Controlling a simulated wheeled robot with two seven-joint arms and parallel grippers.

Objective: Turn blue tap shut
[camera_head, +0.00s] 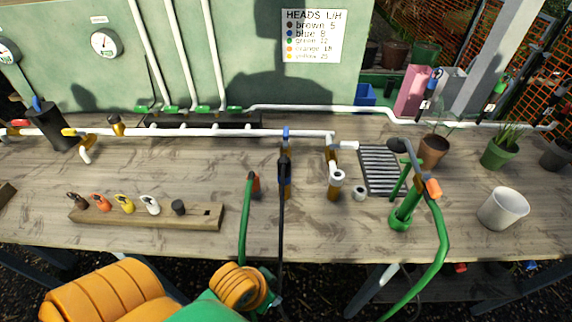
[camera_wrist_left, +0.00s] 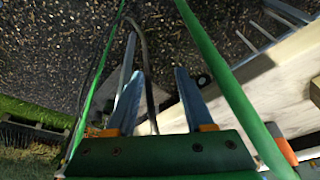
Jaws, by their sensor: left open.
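A small blue tap (camera_head: 286,133) sits on the white pipe (camera_head: 220,131) that runs along the middle of the bench. Its blue handle points across the pipe in the head view. A black hose with a dark end (camera_head: 283,168) rises in front of the bench and partly hides what is under the tap. Another blue handle (camera_head: 37,103) shows on a black cylinder at the far left. My left gripper (camera_wrist_left: 152,77) is open and empty in the left wrist view, over gravel beside the bench edge. Its fingers do not show in the head view. My right gripper is not in view.
Green hoses (camera_head: 244,220) stand at the front edge. A wooden rack (camera_head: 150,216) with coloured heads lies at the left. A grey drain grate (camera_head: 382,168), a green stand (camera_head: 402,217) and a white pot (camera_head: 503,208) are at the right.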

